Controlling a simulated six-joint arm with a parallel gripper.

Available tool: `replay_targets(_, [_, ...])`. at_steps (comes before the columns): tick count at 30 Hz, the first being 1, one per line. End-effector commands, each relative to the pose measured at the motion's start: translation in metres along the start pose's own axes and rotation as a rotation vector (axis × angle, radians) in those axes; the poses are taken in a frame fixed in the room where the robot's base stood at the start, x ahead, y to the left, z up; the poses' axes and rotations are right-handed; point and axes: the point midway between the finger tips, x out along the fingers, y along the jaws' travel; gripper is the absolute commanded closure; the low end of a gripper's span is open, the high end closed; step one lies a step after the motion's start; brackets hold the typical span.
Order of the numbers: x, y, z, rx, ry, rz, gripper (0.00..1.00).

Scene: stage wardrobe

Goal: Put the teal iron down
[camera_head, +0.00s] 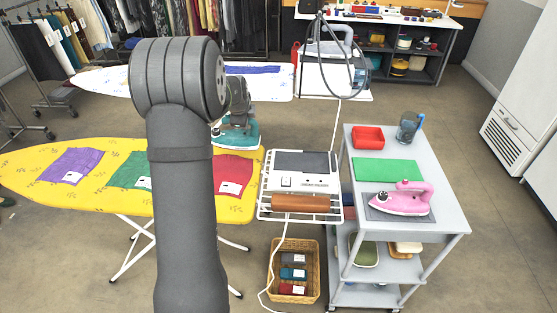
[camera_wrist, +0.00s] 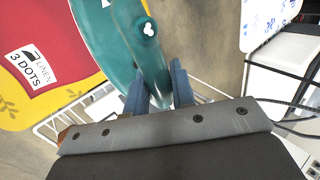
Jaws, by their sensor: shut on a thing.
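The teal iron (camera_head: 240,137) is in my gripper above the right end of the yellow ironing board (camera_head: 20,165). My arm hides part of it in the head view. In the wrist view the teal iron (camera_wrist: 112,45) runs up from between the two blue-grey fingers of my gripper (camera_wrist: 157,90), which are shut on it. The red cloth (camera_head: 237,168) on the board is below and beside it; the wrist view shows its label, LINEN 3 DOTS (camera_wrist: 32,66). How high the iron is above the board is hard to tell.
Right of the board is a white station (camera_head: 308,184) with a dark plate and a brown roll. A wicker basket (camera_head: 293,245) stands on the floor.

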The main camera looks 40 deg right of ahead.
Motion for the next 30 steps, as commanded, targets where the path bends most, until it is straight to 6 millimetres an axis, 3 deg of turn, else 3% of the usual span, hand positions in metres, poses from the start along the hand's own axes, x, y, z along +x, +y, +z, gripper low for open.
replay_targets(5, [-0.006, -0.005, -0.056, 0.014, 0.014, 0.011, 1.00])
replay_targets(11, [-0.019, -0.002, -0.144, 0.021, 0.021, 0.028, 1.00])
replay_targets(21, [-0.055, 0.016, -0.277, 0.022, 0.014, 0.020, 1.00])
replay_targets(25, [-0.067, 0.024, -0.310, 0.017, 0.010, 0.010, 1.00])
replay_targets(30, [-0.075, 0.029, -0.331, 0.011, 0.007, 0.000, 1.00])
